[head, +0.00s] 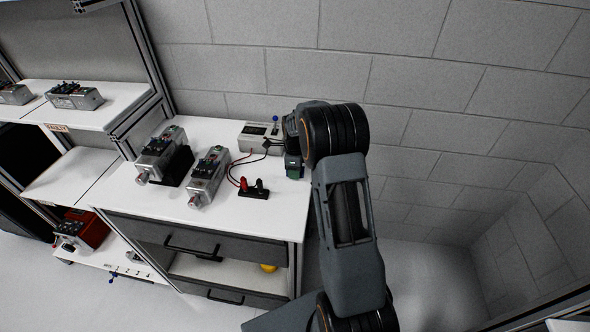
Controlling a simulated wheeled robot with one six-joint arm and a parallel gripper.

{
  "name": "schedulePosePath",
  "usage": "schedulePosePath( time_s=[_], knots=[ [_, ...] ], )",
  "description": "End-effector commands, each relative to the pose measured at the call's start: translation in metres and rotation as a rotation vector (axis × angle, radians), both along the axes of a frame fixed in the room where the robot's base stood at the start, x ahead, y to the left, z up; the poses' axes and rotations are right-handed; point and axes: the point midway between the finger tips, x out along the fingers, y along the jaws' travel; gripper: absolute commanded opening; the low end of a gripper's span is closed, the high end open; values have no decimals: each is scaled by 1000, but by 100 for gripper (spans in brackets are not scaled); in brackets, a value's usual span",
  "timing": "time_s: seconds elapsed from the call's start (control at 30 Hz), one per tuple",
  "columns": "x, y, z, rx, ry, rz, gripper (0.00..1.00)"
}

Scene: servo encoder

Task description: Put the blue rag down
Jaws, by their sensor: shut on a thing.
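My arm reaches up from the bottom right, and its wrist hides most of my gripper (292,158) in the head view. My gripper is over the back right corner of the white workbench top (265,215). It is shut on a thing. A small dark blue-green patch (294,171) shows at the fingers and looks like part of the blue rag. The rest of the rag is hidden or too small to make out. I cannot tell whether it touches the bench.
Two servo units (207,177) stand left on the bench. A white box (258,137) with a blue-knobbed lever is beside my gripper. Wires run to a black block with red clips (251,188). The front right bench top is clear. A block wall (415,85) rises behind.

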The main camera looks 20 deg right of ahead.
Motion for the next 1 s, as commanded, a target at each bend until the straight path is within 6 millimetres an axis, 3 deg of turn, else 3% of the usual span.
schedulePosePath(
  time_s=[0.43,0.47,0.7,1.0],
  knots=[
    [0,0,-10,-1,-1,0,21],
    [0,1,-9,-1,-1,0,42],
    [0,0,-8,0,0,0,64],
    [0,0,-4,-1,-1,0,65]
  ],
)
